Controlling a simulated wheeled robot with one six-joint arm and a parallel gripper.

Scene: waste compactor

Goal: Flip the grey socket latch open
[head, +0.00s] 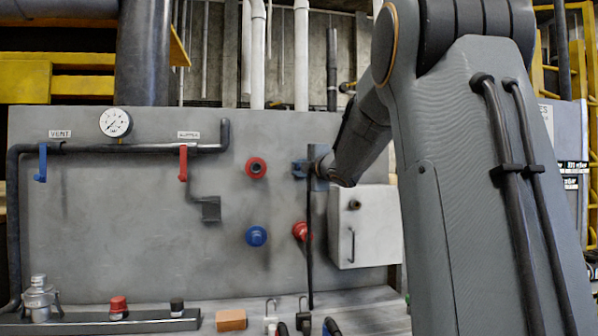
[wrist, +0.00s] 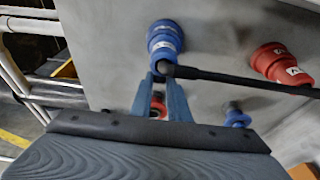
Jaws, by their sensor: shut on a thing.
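In the wrist view, the two blue fingers of my gripper (wrist: 166,80) are closed around the black hose end at the base of a blue plug (wrist: 163,38) with a white label. The black hose (wrist: 245,83) runs right from there. In the head view, my gripper (head: 301,169) is in front of the panel, and the black hose (head: 310,245) hangs straight down beside it. A small grey box (head: 211,208) sits at the pipe end to its left, apart from it. I cannot tell whether this is the grey socket, and no latch shows clearly.
A red socket (head: 256,167) and a blue one (head: 256,236) are left of my gripper, with a red plug (head: 301,231) below it. A white box (head: 375,228) with a handle is at right. Blue (head: 42,163) and red (head: 183,163) levers hang from the pipe. Small objects line the ledge.

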